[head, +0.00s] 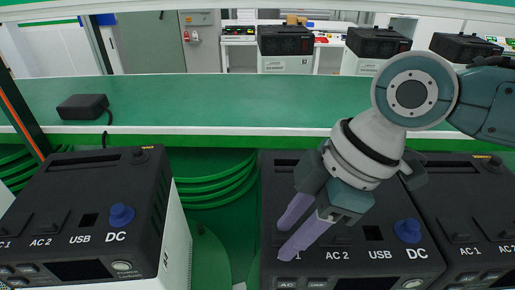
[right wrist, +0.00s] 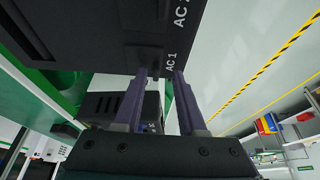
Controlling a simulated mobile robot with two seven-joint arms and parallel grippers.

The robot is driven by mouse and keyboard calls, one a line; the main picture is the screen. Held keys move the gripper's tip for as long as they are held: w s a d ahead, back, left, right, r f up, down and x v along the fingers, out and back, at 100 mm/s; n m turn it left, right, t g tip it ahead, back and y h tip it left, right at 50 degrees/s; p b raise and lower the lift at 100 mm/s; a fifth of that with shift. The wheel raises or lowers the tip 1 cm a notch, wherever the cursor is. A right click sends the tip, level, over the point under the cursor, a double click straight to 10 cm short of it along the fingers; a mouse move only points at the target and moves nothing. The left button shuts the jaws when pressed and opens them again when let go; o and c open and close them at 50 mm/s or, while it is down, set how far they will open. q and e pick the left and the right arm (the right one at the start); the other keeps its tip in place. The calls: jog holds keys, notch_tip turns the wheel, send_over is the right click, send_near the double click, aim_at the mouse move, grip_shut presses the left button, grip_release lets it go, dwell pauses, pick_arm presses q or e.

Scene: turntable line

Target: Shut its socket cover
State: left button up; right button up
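The middle power station (head: 385,200) is a dark box with AC 1, AC 2, USB and DC marks on its sloped top. My right gripper (head: 284,243) reaches down over its left part, with its purple fingertips at the AC 1 place. In the right wrist view the fingers (right wrist: 160,72) are apart, with the AC 1 mark and the dark edge of the station (right wrist: 110,40) just beyond the tips. The fingers largely hide the AC 1 cover, so its position cannot be told. The AC 2 cover (head: 341,232) looks flat. My left gripper is not in view.
Another power station (head: 75,200) stands at left and one more (head: 470,200) close at right. Blue DC knobs (head: 407,230) stick up. A green shelf (head: 230,100) runs behind, holding a black adapter (head: 82,106). Green turntable rings (head: 215,185) show between the stations.

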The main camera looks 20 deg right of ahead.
jog(key=b+v, duration=0.2)
jog(key=v, duration=0.7)
jog(key=shift+r, duration=0.4)
jog(key=shift+d, duration=0.1)
